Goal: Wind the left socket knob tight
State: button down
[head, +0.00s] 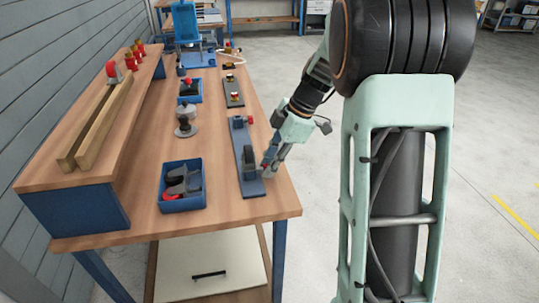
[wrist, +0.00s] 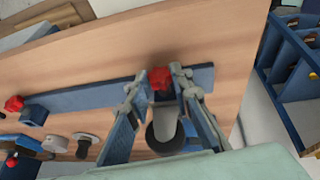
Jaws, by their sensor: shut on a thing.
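A long blue-grey fixture plate (head: 239,137) lies along the table's right side. It also shows as a blue strip in the wrist view (wrist: 90,92). A red knob (wrist: 160,78) sits toward the strip's right end, and my gripper (wrist: 160,86) is shut on it, one finger on each side. A second red knob (wrist: 14,103) is at the strip's left end, apart from the gripper. In the head view, my gripper (head: 267,170) is low at the plate's near end, hiding the held knob; the far knob (head: 250,119) is clear. I cannot tell how tight either is.
A dark upright round part (head: 249,158) stands on the plate beside my gripper. A blue bin (head: 182,203) of dark and red parts lies left of it. A metal-topped stand (head: 186,130) and another blue bin (head: 189,97) are farther back. The table's right edge is close.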

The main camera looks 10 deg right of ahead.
jog(key=g+p, duration=0.1)
jog(key=p, duration=0.1)
jog(key=g+p, duration=0.2)
jog(key=p, duration=0.1)
jog(key=shift+w+r+m, duration=0.3)
jog(key=shift+r, duration=0.1)
jog(key=g+p, duration=0.1)
jog(key=p, duration=0.1)
jog(key=g+p, duration=0.1)
jog(key=p, duration=0.1)
jog(key=g+p, duration=0.1)
jog(key=shift+w+f+m+p, duration=0.25)
jog(key=shift+f+m+p, duration=0.05)
jog(key=shift+f+p, duration=0.1)
jog(key=shift+g+p, duration=0.3)
jog(key=c, duration=1.7)
grip_release()
jog(key=shift+f, duration=0.1)
jog(key=v, duration=1.2)
jog(key=shift+d, duration=0.15)
jog(key=shift+f, duration=0.1)
